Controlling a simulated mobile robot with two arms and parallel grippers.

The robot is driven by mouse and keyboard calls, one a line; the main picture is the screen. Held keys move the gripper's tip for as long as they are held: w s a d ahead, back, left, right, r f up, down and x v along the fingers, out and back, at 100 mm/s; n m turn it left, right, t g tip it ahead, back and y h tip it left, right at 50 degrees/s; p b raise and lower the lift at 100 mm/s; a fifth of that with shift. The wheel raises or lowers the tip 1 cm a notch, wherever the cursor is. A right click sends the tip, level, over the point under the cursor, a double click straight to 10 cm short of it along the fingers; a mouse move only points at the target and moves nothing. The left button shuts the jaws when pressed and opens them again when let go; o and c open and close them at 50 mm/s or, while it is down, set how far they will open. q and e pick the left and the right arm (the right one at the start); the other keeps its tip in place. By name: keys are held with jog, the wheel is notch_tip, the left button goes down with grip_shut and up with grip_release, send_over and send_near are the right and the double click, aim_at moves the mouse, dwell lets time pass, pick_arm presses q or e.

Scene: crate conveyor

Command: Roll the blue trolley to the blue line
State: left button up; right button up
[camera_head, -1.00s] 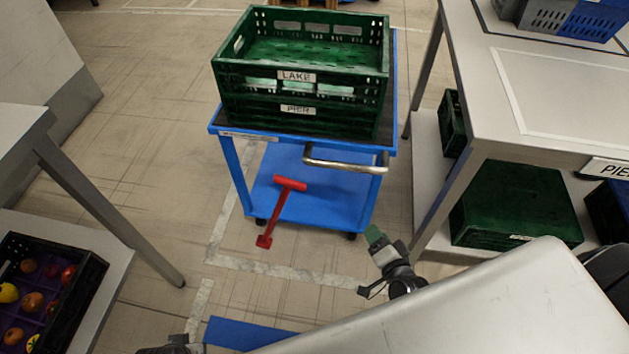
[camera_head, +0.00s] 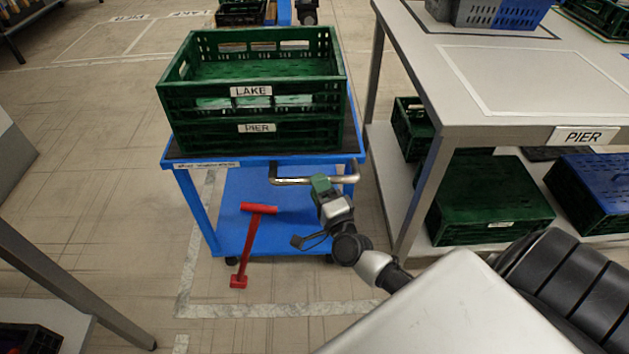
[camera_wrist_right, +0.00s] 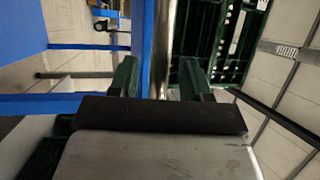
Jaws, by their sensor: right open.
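The blue trolley (camera_head: 262,212) stands upright in the middle of the head view, inside a pale marked floor outline. It carries stacked green crates labelled LAKE (camera_head: 252,105) and PIER (camera_head: 257,133). A red lever (camera_head: 250,245) sticks out low at its near side. My right gripper (camera_head: 320,185) is at the trolley's metal handle (camera_head: 286,181). In the right wrist view the bar of the handle (camera_wrist_right: 162,45) runs between the open green fingers (camera_wrist_right: 160,80); I cannot tell whether they touch it. The blue line and my left gripper are out of view.
A grey table (camera_head: 480,100) with a PIER label stands close on the trolley's right, with green crates (camera_head: 478,200) on its lower shelf. Another table's leg (camera_head: 75,290) is at lower left. The floor left of the trolley is clear. Another blue trolley (camera_head: 284,12) is at the back.

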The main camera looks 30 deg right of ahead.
jog(key=shift+x, duration=1.25)
grip_shut()
